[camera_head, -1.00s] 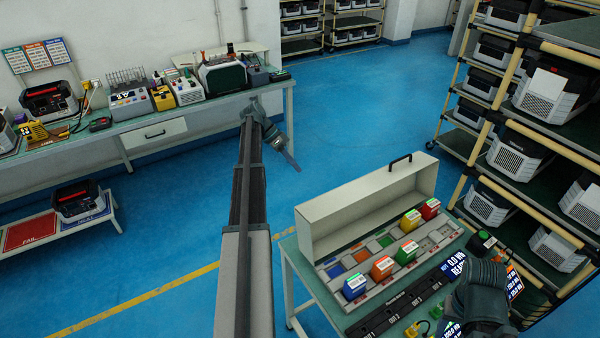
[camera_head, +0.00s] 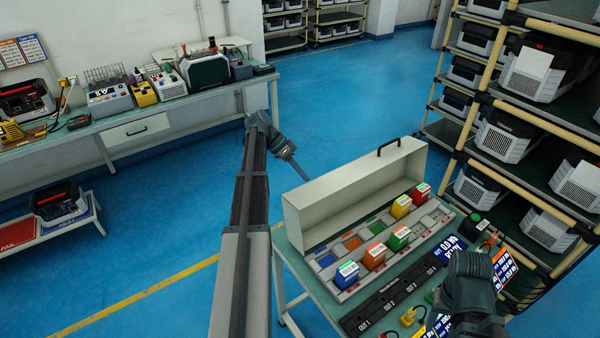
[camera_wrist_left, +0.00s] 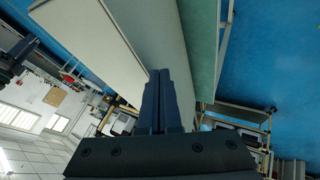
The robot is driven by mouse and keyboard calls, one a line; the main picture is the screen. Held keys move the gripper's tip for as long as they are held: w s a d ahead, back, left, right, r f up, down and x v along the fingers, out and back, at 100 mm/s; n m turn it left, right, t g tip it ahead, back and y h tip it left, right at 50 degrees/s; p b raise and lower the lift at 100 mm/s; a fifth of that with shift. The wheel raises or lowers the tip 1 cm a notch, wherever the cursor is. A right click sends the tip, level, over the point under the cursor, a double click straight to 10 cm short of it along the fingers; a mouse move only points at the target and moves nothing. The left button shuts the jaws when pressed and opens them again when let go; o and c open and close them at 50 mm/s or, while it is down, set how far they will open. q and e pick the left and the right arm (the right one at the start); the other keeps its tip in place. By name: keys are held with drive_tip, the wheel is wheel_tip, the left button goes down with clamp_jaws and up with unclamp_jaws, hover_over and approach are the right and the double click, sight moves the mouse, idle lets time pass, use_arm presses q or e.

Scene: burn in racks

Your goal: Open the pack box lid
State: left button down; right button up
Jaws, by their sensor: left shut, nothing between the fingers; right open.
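The pack box's pale lid (camera_head: 345,197) stands raised along the back of its tray, with a black handle (camera_head: 388,146) on its top edge. The slotted tray (camera_head: 415,232) in front is uncovered and holds several coloured blocks. My left gripper (camera_head: 302,175) is shut and empty, just above and behind the lid's left end; I see no clear contact. In the left wrist view its closed fingers (camera_wrist_left: 160,100) lie over a large pale panel, apparently the lid (camera_wrist_left: 92,40). My right gripper (camera_head: 475,300) is at the front right of the table, its fingertips hidden or out of frame.
A black strip (camera_head: 385,309) marked with OUT labels and a display (camera_head: 451,249) lie before the tray. A tall rack of units (camera_head: 530,130) stands close at the right. A workbench (camera_head: 150,130) runs along the back left wall. Blue floor is clear between.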

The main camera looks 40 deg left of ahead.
sight(316, 184)
use_arm(q)
drive_tip(key=shift+d+r, duration=0.1)
drive_tip(key=shift+y, duration=0.9)
drive_tip(key=d+r+p, duration=0.1)
drive_tip(key=p, duration=0.1)
drive_tip(key=s+d+r+p, duration=0.1)
drive_tip(key=d+p, duration=0.1)
drive_tip(key=shift+s+d+r, duration=0.15)
drive_tip(key=shift+s+d, duration=0.05)
drive_tip(key=shift+d, duration=0.2)
